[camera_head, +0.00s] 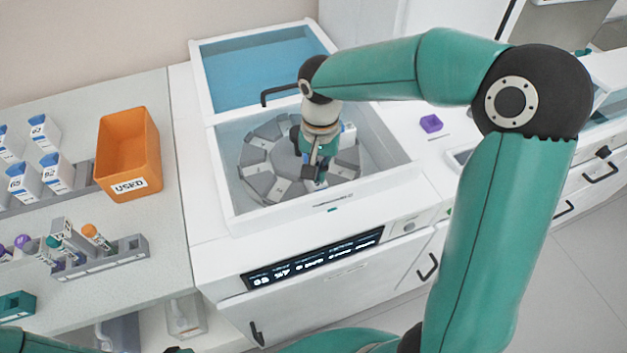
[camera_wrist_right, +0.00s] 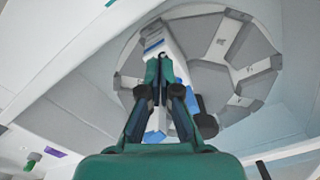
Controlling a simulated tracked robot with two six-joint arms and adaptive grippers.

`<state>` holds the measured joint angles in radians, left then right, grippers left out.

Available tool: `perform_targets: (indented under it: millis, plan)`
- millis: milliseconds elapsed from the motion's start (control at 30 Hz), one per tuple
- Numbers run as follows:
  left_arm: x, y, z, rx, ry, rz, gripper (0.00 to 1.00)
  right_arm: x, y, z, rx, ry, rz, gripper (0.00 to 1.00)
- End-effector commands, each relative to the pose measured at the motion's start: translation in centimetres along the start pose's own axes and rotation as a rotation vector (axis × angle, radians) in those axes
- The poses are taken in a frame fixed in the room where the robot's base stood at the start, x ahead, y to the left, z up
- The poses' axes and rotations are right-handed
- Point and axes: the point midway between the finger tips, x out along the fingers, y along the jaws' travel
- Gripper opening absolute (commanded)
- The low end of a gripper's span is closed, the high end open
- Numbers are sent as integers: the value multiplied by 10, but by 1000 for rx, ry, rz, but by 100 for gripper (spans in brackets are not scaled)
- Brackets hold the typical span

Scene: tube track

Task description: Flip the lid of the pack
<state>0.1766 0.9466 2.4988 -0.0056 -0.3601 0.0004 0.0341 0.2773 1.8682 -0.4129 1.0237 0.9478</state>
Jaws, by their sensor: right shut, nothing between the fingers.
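A white pack with blue parts (camera_head: 348,132) stands in the grey round carousel (camera_head: 262,183) inside the open analyser bay, partly hidden behind my right gripper. In the right wrist view the white and blue pack (camera_wrist_right: 156,36) shows behind and above the fingers. My right gripper (camera_head: 319,178) points down over the carousel and is shut with nothing between its fingers. In the right wrist view its fingertips (camera_wrist_right: 161,62) overlap the pack; I cannot tell whether they touch it. How the pack's lid stands is not clear. My left gripper is not in view.
The analyser's raised lid (camera_head: 262,70) with a black handle stands behind the bay, and the bay's white walls surround the carousel. On the left bench are an orange bin marked USED (camera_head: 128,150), several white packs and a grey tube rack (camera_head: 110,262).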

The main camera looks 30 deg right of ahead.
Motion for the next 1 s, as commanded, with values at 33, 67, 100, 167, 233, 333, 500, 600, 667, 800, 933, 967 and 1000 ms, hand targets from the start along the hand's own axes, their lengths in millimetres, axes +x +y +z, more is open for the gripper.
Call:
perform_targets:
  millis: [33, 67, 100, 167, 233, 333, 500, 600, 667, 800, 933, 967, 1000]
  plan:
    - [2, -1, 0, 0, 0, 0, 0, 2, 0, 0, 0, 0, 0, 0]
    - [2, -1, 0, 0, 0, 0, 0, 3, 0, 0, 0, 0, 0, 0]
    - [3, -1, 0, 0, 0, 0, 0, 4, 0, 0, 0, 0, 0, 0]
    - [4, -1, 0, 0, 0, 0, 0, 5, 0, 0, 0, 0, 0, 0]
    - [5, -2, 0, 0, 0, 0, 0, 6, 0, 0, 0, 0, 0, 0]
    - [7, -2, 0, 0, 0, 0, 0, 8, 0, 0, 0, 0, 0, 0]
    - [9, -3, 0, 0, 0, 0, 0, 12, 0, 0, 0, 0, 0, 0]
    - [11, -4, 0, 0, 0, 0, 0, 14, 0, 0, 0, 0, 0, 0]
    - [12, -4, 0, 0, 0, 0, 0, 15, 0, 0, 0, 0, 0, 0]
    - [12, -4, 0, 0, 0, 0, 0, 15, 0, 0, 0, 0, 0, 0]
    - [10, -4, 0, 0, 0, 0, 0, 12, 0, 0, 0, 0, 0, 0]
    - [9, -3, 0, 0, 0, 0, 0, 11, 0, 0, 0, 0, 0, 0]
    - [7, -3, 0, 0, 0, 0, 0, 9, 0, 0, 0, 0, 0, 0]
